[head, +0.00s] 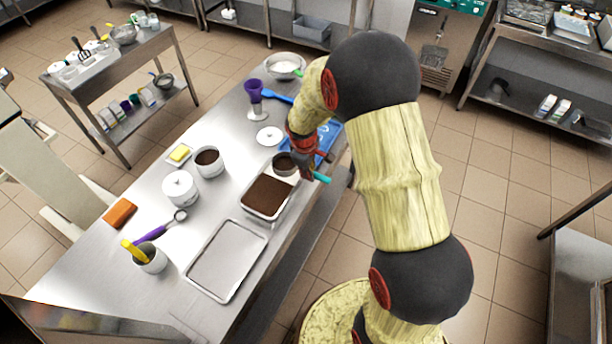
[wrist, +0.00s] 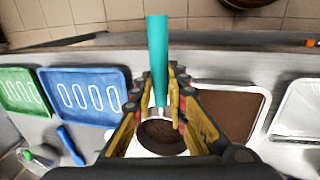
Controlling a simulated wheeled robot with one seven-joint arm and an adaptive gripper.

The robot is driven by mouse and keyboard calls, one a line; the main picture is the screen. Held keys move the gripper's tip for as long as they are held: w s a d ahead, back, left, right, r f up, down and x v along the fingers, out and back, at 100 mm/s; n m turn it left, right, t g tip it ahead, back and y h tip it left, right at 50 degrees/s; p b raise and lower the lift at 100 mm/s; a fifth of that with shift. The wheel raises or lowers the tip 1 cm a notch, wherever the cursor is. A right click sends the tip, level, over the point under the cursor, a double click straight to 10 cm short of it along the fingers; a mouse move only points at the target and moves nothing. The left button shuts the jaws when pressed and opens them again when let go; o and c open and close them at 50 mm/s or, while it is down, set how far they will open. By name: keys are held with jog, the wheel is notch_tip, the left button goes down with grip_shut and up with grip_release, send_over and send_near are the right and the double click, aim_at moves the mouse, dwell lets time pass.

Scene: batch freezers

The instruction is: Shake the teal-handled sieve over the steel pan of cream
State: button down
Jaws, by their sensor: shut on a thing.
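My gripper (head: 306,166) is shut on the sieve, whose teal handle (head: 321,177) sticks out to its right in the head view. The sieve's small round bowl (head: 285,160) holds dark brown powder; in the wrist view the handle (wrist: 157,50) points up between the fingers (wrist: 162,85), and the bowl (wrist: 160,134) is below them. The steel pan (head: 246,208) is filled with an even brown surface, and no white cream shows. The bowl overlaps the pan's far end in the head view. In the wrist view the pan (wrist: 266,112) lies right of the bowl. The height between them is unclear.
A blue tray (head: 328,136) lies beyond the sieve. An empty tray (head: 228,262) lies nearer. A white lid (head: 269,136) lies behind.

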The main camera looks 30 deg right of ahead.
jog(key=shift+w+d, duration=0.4)
jog(key=shift+d, duration=0.1)
jog(key=shift+w+a, duration=0.55)
jog(key=shift+w, duration=0.2)
jog(key=shift+w+a, duration=0.55)
jog(key=shift+w, duration=0.15)
jog(key=shift+s+d, duration=0.55)
jog(key=shift+s, duration=0.25)
jog(key=shift+s+d, duration=0.55)
jog(key=shift+s, duration=0.2)
dwell(0.5)
jog(key=shift+r, duration=0.1)
jog(key=shift+r+p, duration=1.9)
jog(key=shift+r, duration=0.6)
jog(key=shift+f, duration=0.1)
